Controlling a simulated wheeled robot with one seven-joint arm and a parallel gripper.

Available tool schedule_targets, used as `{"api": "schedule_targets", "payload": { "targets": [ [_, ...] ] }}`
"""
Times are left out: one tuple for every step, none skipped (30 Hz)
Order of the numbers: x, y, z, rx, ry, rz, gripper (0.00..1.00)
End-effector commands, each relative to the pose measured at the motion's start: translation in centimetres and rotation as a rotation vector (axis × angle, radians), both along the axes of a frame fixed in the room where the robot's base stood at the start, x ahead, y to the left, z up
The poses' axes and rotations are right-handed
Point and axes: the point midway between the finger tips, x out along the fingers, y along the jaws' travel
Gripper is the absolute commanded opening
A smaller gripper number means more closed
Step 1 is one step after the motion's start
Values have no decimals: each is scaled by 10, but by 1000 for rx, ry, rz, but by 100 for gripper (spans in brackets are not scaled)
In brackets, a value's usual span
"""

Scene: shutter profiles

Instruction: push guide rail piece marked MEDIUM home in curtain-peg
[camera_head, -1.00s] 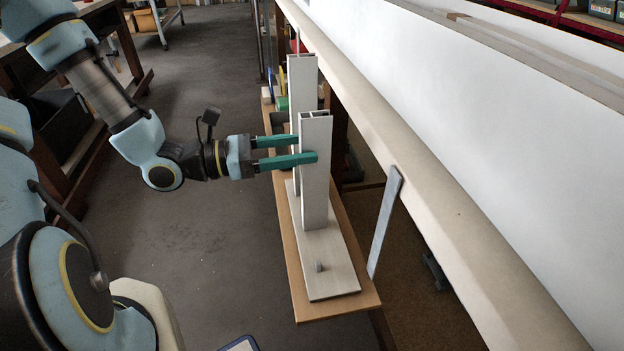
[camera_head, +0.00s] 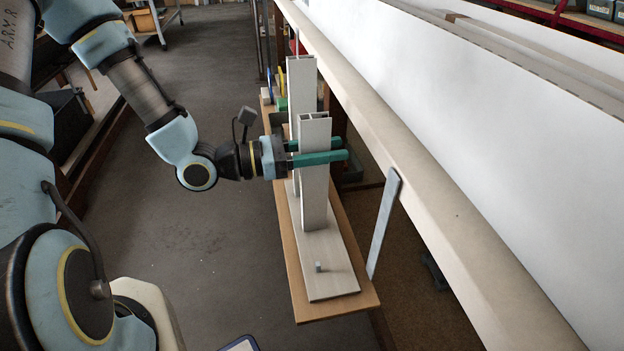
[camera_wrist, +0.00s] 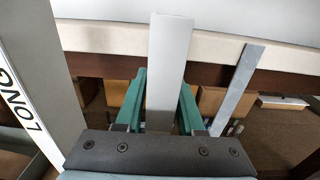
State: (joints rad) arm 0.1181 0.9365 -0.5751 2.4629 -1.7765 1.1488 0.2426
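Two pale upright profiles stand on a light board. The near one (camera_head: 315,190) rises between the green fingers of my gripper (camera_head: 341,150), one finger on its far side and one on its near side. In the wrist view that profile (camera_wrist: 168,60) stands between the fingertips (camera_wrist: 163,88), with little side clearance and no clear grip. The far profile (camera_head: 301,85) shows at left in the wrist view, marked LONG (camera_wrist: 18,95). No MEDIUM mark is readable. A short grey peg (camera_head: 318,267) stands bare at the board's near end. The near profile's seating is hidden.
The light board (camera_head: 335,285) lies on a narrow wooden shelf (camera_head: 362,300). A long beige rail (camera_head: 400,180) with a grey strut (camera_head: 384,225) runs close on the right. Open floor lies to the left.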

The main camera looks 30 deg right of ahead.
Motion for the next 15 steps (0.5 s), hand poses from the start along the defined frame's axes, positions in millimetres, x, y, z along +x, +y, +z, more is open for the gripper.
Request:
{"api": "schedule_targets", "payload": {
  "targets": [
    [0, 0, 0, 0, 0, 0, 31],
    [0, 0, 0, 0, 0, 0, 28],
    [0, 0, 0, 0, 0, 0, 23],
    [0, 0, 0, 0, 0, 0, 20],
    [0, 0, 0, 0, 0, 0, 16],
    [0, 0, 0, 0, 0, 0, 12],
    [0, 0, 0, 0, 0, 0, 8],
    [0, 0, 0, 0, 0, 0, 5],
    [0, 0, 0, 0, 0, 0, 1],
    [0, 0, 0, 0, 0, 0, 0],
    [0, 0, 0, 0, 0, 0, 0],
    [0, 0, 0, 0, 0, 0, 0],
    [0, 0, 0, 0, 0, 0, 0],
    [0, 0, 0, 0, 0, 0, 0],
    [0, 0, 0, 0, 0, 0, 0]
  ]
}}
